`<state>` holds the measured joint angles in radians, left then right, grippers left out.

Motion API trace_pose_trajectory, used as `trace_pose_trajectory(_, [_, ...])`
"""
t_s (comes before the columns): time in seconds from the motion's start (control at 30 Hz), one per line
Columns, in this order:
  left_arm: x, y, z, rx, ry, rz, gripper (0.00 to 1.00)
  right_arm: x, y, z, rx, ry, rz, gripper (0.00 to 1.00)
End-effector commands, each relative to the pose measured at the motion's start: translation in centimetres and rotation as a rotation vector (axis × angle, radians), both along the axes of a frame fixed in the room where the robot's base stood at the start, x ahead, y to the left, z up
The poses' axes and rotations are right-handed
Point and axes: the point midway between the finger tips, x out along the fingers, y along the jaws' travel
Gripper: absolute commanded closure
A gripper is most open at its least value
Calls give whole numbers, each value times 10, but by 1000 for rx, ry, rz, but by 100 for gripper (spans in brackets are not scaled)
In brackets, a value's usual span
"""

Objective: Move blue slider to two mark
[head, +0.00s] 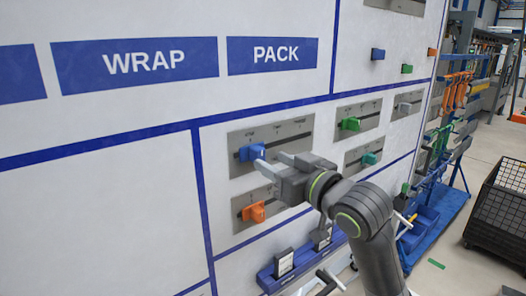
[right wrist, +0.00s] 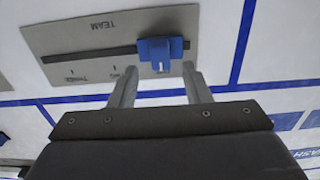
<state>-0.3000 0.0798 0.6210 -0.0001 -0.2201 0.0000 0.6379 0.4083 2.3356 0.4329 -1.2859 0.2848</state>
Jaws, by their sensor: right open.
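The blue slider (head: 252,152) sits at the left end of the slot in its grey plate (head: 290,134) on the white wall panel. In the right wrist view, which is upside down, the blue slider (right wrist: 160,54) is at the right end of the slot in the plate (right wrist: 85,35). "TEAM" is printed there; the small mark labels are too blurred to read surely. My right gripper (head: 270,162) is open just in front of the slider. In the right wrist view, its fingers (right wrist: 160,78) point at the plate, spread either side of the slider, with no visible contact.
An orange slider (head: 253,212) is below. Green sliders (head: 350,123) (head: 369,158) and a grey slider (head: 404,107) are to the right. A blue holder (head: 285,265) stands lower down. A blue rack cart (head: 435,225) and dark crate (head: 500,205) are farther right.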

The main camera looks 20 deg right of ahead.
Motion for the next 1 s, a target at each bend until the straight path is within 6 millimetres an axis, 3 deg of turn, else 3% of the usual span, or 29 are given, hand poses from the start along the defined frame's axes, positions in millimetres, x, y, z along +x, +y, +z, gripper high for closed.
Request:
trace_pose_trajectory(0.3, [0, 0, 8, 0, 0, 0, 0, 36, 14, 1, 0, 1, 2, 56])
trace_pose_trajectory(0.7, [0, 0, 8, 0, 1, 0, 0, 41, 16, 0, -1, 0, 1, 58])
trace_pose_trajectory(1.0, [-1, 0, 8, 0, 1, 0, 0, 41, 15, 0, -1, 0, 1, 97])
